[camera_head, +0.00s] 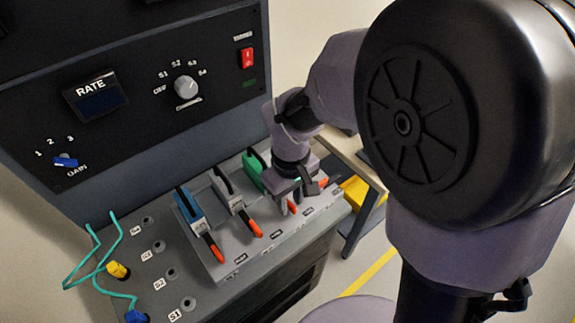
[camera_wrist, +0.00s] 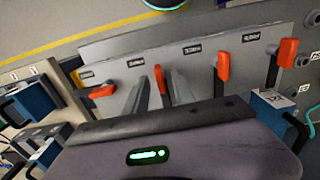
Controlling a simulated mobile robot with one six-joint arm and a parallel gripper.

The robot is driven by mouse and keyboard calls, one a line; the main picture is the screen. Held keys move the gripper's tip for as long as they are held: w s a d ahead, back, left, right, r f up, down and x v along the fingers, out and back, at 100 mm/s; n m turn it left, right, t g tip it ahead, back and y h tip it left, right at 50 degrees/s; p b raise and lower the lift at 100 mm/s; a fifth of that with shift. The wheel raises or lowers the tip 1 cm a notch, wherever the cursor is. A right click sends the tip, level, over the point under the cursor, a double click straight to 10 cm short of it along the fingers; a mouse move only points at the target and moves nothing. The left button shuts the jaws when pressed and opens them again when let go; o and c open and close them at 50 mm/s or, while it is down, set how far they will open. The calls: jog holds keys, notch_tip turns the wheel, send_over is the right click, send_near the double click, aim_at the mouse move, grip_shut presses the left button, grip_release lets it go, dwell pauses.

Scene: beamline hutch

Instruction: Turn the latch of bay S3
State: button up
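A row of latches with orange-tipped handles stands on a grey sloped panel (camera_head: 215,262). A further orange handle (camera_head: 322,184) at the right lies sideways. My gripper (camera_head: 290,206) is down at the third handle from the left. In the wrist view its two grey fingers stand apart on either side of that upright orange handle (camera_wrist: 159,78); contact is unclear. The bay labels below the handles are too small to read.
Behind the latches rises a dark panel (camera_head: 130,120) with a RATE display, knobs and a red switch (camera_head: 247,57). Teal cables (camera_head: 109,245) and sockets lie at the left. In the wrist view, neighbouring orange handles stand at the right (camera_wrist: 223,66) and lie sideways at the left (camera_wrist: 101,91).

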grip_shut()
jog(key=shift+m, duration=0.3)
jog(key=m, duration=0.3)
jog(key=shift+m, duration=0.3)
jog(key=m, duration=0.4)
jog(key=shift+m+b, duration=0.3)
jog(key=m, duration=0.4)
jog(key=shift+b, duration=0.4)
jog(key=m+b, duration=0.1)
jog(key=m, duration=0.3)
jog(key=shift+m, duration=0.5)
